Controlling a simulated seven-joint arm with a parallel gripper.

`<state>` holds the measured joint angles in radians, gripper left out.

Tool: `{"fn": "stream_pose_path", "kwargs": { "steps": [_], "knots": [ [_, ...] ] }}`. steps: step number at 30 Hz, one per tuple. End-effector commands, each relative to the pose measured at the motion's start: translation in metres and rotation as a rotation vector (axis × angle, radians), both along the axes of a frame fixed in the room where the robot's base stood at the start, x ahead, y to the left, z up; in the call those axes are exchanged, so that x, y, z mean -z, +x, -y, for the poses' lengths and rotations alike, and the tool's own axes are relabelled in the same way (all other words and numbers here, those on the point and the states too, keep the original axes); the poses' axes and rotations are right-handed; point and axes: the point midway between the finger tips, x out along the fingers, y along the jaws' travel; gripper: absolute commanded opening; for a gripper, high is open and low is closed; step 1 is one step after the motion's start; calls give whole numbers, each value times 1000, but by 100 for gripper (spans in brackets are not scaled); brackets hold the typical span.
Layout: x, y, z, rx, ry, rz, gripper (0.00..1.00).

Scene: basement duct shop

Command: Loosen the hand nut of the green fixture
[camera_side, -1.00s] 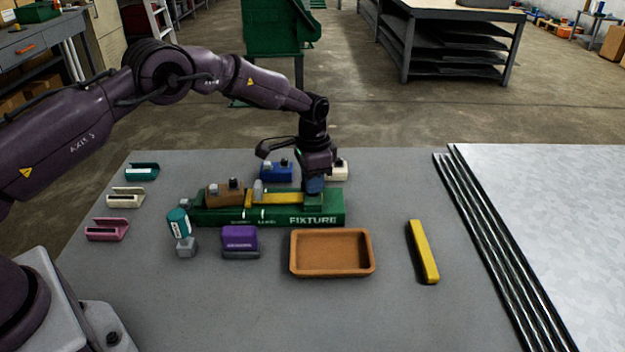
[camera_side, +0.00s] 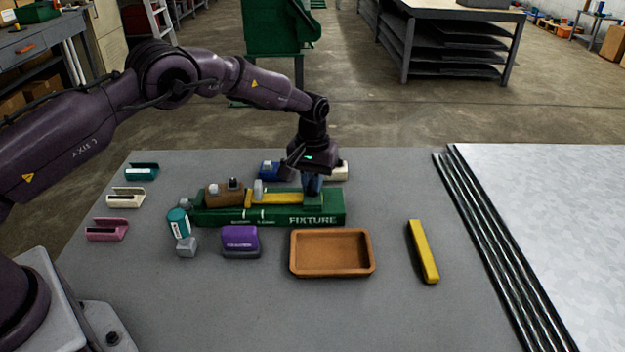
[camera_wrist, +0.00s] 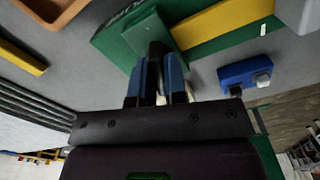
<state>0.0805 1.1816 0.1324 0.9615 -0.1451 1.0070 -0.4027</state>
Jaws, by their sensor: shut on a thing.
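The green fixture (camera_side: 270,218) lies lengthwise on the grey bench, with a brown block and a yellow bar on it. It also shows in the wrist view (camera_wrist: 112,40), at the top. My gripper (camera_side: 312,190) points down at the fixture's right end, over a raised green block. In the wrist view my gripper's two blue fingers (camera_wrist: 158,72) are closed on a dark knob, the hand nut (camera_wrist: 156,48), beside that green block. The fingers hide most of the nut. In the side view the nut is hidden behind the fingers.
A blue block (camera_side: 272,171) and a cream block (camera_side: 341,171) stand behind the fixture. In front are a teal-topped item (camera_side: 178,222), a purple block (camera_side: 240,238) and a brown tray (camera_side: 332,273). A loose yellow bar (camera_side: 424,252) lies right.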

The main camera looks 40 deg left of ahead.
Motion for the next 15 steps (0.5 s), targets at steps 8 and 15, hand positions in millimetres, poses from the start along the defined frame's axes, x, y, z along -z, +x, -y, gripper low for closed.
{"fn": "stream_pose_path", "kwargs": {
  "steps": [8, 15],
  "knots": [
    [-1, 1, 0, -202, 1, 3, 0],
    [-1, 1, 0, -306, 0, 4, 0]
  ]
}}
